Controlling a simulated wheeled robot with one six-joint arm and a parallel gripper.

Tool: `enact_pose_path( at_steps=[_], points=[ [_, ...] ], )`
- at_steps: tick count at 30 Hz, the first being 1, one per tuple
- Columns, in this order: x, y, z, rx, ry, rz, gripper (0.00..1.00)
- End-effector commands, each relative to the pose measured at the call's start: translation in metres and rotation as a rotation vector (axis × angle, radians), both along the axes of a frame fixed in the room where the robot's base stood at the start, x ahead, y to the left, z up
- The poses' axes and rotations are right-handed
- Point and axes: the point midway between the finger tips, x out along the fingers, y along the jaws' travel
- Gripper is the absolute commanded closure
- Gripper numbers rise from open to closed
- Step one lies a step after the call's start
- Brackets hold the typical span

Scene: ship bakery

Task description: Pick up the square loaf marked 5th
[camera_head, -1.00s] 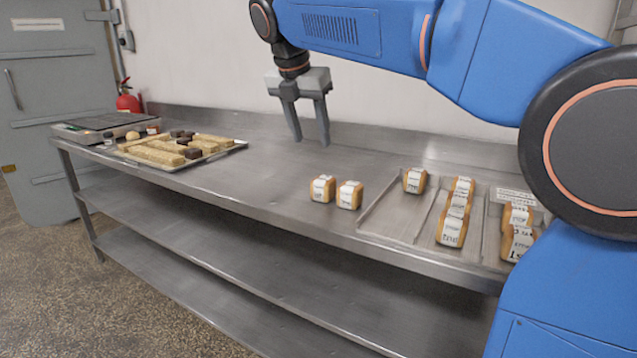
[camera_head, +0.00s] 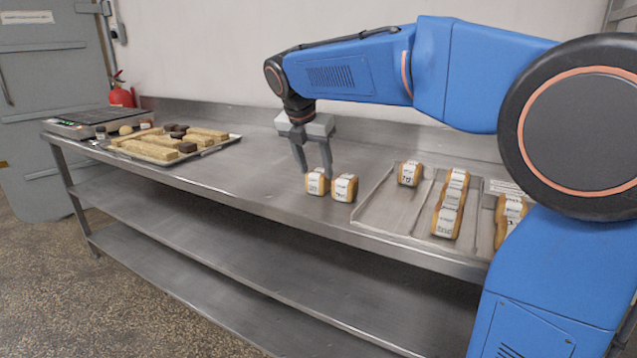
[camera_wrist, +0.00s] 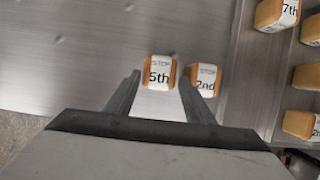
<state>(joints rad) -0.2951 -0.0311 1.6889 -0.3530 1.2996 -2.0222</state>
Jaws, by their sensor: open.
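The square loaf marked 5th (camera_wrist: 159,73) is a small golden-brown loaf with a white paper band. In the head view it is the left loaf (camera_head: 317,182) of two on the bare steel table. A loaf marked 2nd (camera_wrist: 203,79) sits close beside it on the right; it also shows in the head view (camera_head: 344,187). My gripper (camera_head: 313,172) is open and empty, pointing down just above and behind the 5th loaf. In the wrist view its fingers (camera_wrist: 158,82) reach toward the 5th loaf, the right finger near the gap between both loaves.
A compartmented metal tray (camera_head: 376,215) to the right holds several banded loaves, one marked 7th (camera_wrist: 288,10). A baking tray (camera_head: 227,140) of pastries and a scale (camera_head: 75,125) stand at the far left. The table (camera_head: 235,178) between is clear.

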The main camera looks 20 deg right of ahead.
Motion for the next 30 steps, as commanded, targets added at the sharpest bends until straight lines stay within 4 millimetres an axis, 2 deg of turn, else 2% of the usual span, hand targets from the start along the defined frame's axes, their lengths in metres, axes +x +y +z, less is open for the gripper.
enact_pose_path(
  at_steps=[9, 19, 22, 23, 30],
  points=[
    [0.015, -0.013, -0.035, 0.0, 0.0, -0.001, 0.52],
    [0.016, -0.014, -0.041, 0.0, 0.0, 0.0, 0.52],
    [0.016, -0.014, -0.041, 0.0, 0.0, 0.0, 0.75],
    [0.016, -0.014, -0.041, 0.0, 0.0, 0.0, 0.79],
    [0.016, -0.014, -0.04, 0.0, 0.0, -0.001, 0.79]
  ],
)
